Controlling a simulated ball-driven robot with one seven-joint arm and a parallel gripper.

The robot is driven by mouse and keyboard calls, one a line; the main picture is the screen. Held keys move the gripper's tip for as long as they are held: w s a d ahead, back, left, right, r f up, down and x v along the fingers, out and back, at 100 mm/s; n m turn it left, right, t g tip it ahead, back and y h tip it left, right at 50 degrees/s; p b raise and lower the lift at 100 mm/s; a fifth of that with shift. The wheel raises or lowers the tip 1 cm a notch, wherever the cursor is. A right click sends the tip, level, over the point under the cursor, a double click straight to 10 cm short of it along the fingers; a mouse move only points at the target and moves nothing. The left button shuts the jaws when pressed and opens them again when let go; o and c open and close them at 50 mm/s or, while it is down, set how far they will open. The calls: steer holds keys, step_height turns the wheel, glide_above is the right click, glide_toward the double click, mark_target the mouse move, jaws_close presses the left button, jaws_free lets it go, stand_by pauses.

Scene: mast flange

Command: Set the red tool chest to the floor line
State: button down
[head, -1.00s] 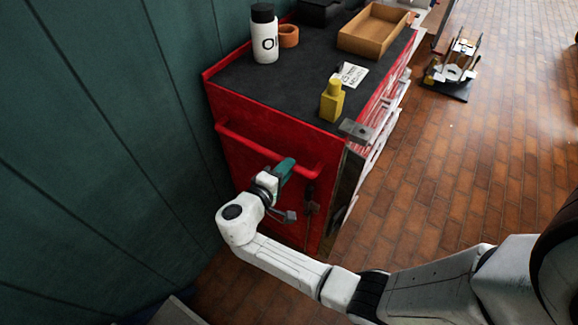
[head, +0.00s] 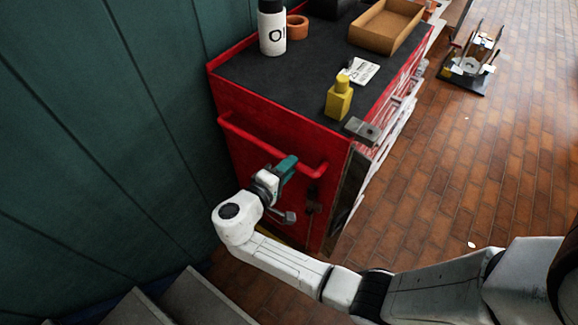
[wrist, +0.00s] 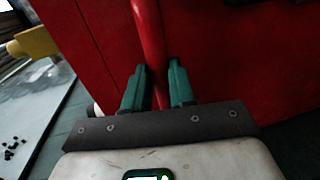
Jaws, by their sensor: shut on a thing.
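The red tool chest (head: 262,130) stands beside the green wall, its end panel facing me. A red bar handle (head: 245,138) runs across that panel. My gripper (head: 287,168) is at the right part of this handle. In the wrist view, the teal fingers of my gripper (wrist: 157,75) are shut on the red handle (wrist: 148,30), one on each side. A small patch of yellow (head: 266,232) shows on the floor by the chest's foot, mostly behind my arm; I cannot tell if it is the floor line.
On the chest's black top are a white bottle (head: 272,30), an orange cup (head: 297,27), a yellow bottle (head: 339,100), a paper card (head: 362,71) and a cardboard tray (head: 385,27). Grey steps (head: 190,298) are at lower left. Brick floor is open at right; a small wheeled-looking stand (head: 468,70) is there.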

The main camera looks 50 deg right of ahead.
steer(key=shift+f, duration=0.45)
steer(key=c, duration=1.2)
jaws_free()
steer(key=shift+w, duration=0.1)
steer(key=shift+o, duration=1.1)
steer(key=shift+d+r, duration=0.1)
steer(key=a+r+b, duration=0.2)
steer(key=a, duration=0.8)
steer(key=shift+a, duration=0.3)
steer(key=shift+o, duration=0.3)
